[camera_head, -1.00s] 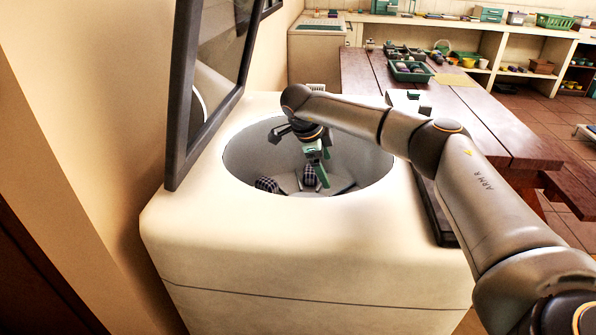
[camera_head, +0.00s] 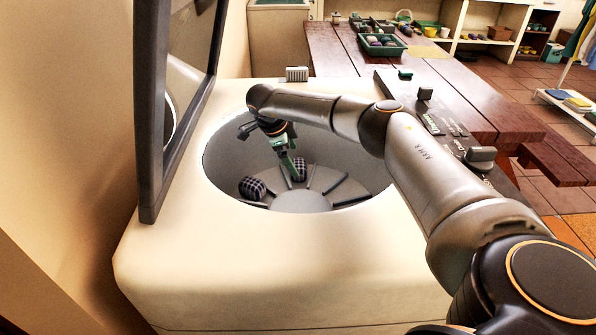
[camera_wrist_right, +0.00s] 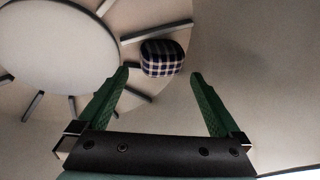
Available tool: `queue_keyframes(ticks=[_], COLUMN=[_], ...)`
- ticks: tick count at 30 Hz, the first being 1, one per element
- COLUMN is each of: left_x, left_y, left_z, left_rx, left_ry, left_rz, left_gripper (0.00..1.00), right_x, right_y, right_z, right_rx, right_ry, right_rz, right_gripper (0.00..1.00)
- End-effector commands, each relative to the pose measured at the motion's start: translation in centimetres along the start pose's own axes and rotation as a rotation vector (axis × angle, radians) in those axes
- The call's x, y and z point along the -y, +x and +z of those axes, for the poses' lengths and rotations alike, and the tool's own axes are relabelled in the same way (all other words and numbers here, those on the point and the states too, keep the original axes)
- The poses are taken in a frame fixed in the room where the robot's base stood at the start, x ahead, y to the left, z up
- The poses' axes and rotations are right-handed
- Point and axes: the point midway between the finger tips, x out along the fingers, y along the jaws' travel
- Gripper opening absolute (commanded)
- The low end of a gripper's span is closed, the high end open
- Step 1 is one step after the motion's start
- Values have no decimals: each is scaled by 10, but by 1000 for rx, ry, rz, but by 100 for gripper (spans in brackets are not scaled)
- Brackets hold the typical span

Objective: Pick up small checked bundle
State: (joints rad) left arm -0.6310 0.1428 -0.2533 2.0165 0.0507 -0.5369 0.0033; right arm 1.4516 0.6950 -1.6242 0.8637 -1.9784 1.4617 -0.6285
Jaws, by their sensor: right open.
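Two small dark checked bundles lie in the grey round basin (camera_head: 350,190). One bundle (camera_head: 252,188) is at the left, by the wall. The other bundle (camera_head: 300,169) is farther back, beside my right gripper (camera_head: 290,174). In the right wrist view a checked bundle (camera_wrist_right: 162,57) lies on the basin floor, just beyond and between the green fingertips. The right gripper (camera_wrist_right: 160,80) is open with nothing between its fingers, and points down into the basin. I cannot tell whether a finger touches the bundle. My left gripper is not in view.
The basin sits in a cream cabinet (camera_head: 270,270) with a dark-framed raised lid (camera_head: 152,110) at the left. Ribs spread from a round hub (camera_head: 300,202) on its floor. A control panel (camera_head: 440,120) is at the right, and a wooden table (camera_head: 335,60) with a green tray (camera_head: 382,44) stands behind.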

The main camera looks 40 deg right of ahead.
Motion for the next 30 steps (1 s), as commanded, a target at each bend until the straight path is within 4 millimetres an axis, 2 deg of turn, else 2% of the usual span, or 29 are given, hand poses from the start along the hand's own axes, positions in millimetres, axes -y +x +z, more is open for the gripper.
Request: queue_keyframes(ticks=[5, 13, 22, 23, 30], left_x=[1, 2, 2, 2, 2], left_y=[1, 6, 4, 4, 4], left_z=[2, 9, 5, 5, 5], left_rx=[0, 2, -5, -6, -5], left_ry=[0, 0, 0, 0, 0], left_rz=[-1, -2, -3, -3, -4], left_gripper=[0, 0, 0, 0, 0], right_x=[0, 0, 1, 1, 2], right_y=[14, 52, 57, 57, 57], right_z=[1, 2, 2, 1, 1], right_rx=[-1, 0, 1, 1, 1], right_ry=[-1, 0, 0, 0, 0], right_rz=[1, 2, 1, 1, 1], right_gripper=[100, 100, 100, 99, 72])
